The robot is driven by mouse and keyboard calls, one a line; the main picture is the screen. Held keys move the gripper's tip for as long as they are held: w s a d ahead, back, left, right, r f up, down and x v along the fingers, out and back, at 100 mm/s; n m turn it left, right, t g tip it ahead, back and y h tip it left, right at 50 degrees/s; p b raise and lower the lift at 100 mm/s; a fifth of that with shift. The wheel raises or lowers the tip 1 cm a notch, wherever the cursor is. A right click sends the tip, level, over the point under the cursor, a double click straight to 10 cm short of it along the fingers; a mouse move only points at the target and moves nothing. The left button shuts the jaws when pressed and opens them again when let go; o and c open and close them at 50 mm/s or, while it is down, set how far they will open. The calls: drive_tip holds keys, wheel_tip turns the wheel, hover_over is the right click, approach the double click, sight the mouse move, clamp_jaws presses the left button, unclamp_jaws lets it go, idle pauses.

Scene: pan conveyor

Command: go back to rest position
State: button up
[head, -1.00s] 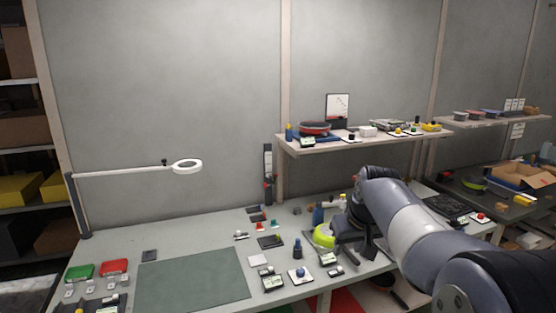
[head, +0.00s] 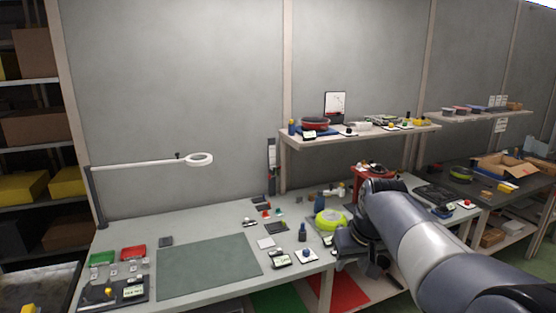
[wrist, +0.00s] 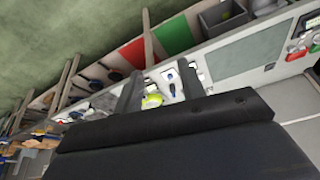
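My gripper (head: 350,250) hangs at the front right edge of the grey workbench (head: 120,240). In the wrist view its two dark fingers stand apart, with a clear gap between them (wrist: 160,82), so it is open and I see nothing held. A yellow-green round object (head: 328,220) lies on the bench just behind the gripper, apart from it as far as I can tell. It also shows small between the fingers in the wrist view (wrist: 152,101). My arm reaches in from the lower right and covers part of the bench there.
A wall shelf (head: 345,138) with several items hangs above the bench. A green mat (head: 210,265) is bare. A dark bench with an open cardboard box (head: 505,168) stands at right. Red and green floor areas show below.

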drive_tip(key=s+f+m+p, duration=0.1)
drive_tip(key=s+p, duration=0.1)
drive_tip(key=s, duration=1.3)
drive_tip(key=shift+s+a+f+g+p, duration=0.35)
drive_tip(key=shift+a+f+g+p, duration=0.05)
drive_tip(key=shift+f, duration=0.15)
